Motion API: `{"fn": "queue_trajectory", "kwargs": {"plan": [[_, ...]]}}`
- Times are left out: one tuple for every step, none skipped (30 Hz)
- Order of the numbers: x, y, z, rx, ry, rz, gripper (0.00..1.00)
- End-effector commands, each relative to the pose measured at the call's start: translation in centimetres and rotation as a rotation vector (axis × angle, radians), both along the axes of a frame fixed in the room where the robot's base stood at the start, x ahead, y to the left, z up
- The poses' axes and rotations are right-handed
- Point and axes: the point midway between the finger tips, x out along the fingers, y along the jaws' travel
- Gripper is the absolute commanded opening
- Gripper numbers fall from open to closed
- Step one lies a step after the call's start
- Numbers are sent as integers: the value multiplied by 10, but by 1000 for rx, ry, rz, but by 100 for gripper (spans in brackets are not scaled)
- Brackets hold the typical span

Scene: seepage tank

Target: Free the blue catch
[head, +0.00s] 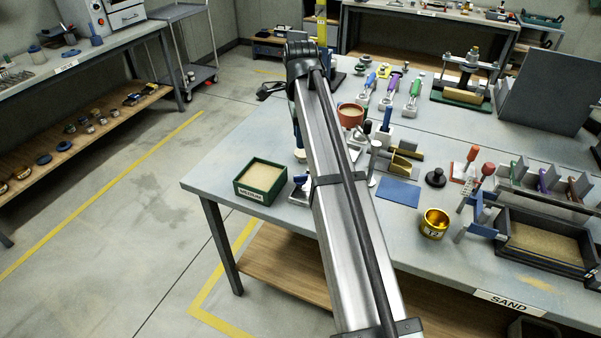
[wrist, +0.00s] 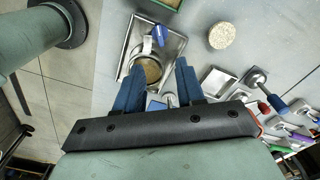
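In the head view, a blue-handled catch (head: 370,82) stands at the left of a row of toggle clamps on the bench, beside purple and green ones. Its jaw and what it holds are too small to make out. In the wrist view, a blue handle (wrist: 277,102) shows at the right; I cannot tell whether it is the same catch. My gripper (wrist: 160,65) has its two blue fingers apart, with nothing clearly held between them. It is left of that handle, over a metal tray (wrist: 174,52) with a round sand-filled cup (wrist: 148,68).
A green sand box (head: 260,180) sits at the bench's left corner. A terracotta cup (head: 350,115), a blue plate (head: 398,192), a gold cup (head: 434,223) and a dark sand tray (head: 545,243) crowd the bench. The front left of the bench has bare room.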

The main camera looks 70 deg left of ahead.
Motion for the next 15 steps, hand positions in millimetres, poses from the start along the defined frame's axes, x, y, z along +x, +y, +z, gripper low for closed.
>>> {"fn": "queue_trajectory", "kwargs": {"plan": [[0, -1, -3, -4, 1, 6, 38], [0, -1, -4, -4, 2, 8, 38], [0, -1, -8, -4, 2, 9, 38], [0, -1, -11, -3, 2, 9, 38], [0, -1, -15, -3, 2, 9, 38], [0, -1, -20, -3, 2, 9, 38], [0, -2, -25, -3, 2, 8, 38], [0, -2, -30, -3, 2, 8, 38], [0, -2, -37, -3, 2, 8, 38], [0, -2, -42, -3, 2, 8, 38], [0, -2, -48, -3, 2, 8, 38], [0, -2, -55, -3, 2, 8, 38], [0, -2, -60, -3, 2, 8, 38], [0, -2, -65, -3, 3, 8, 38], [0, -1, -72, -2, 2, 8, 38]]}}
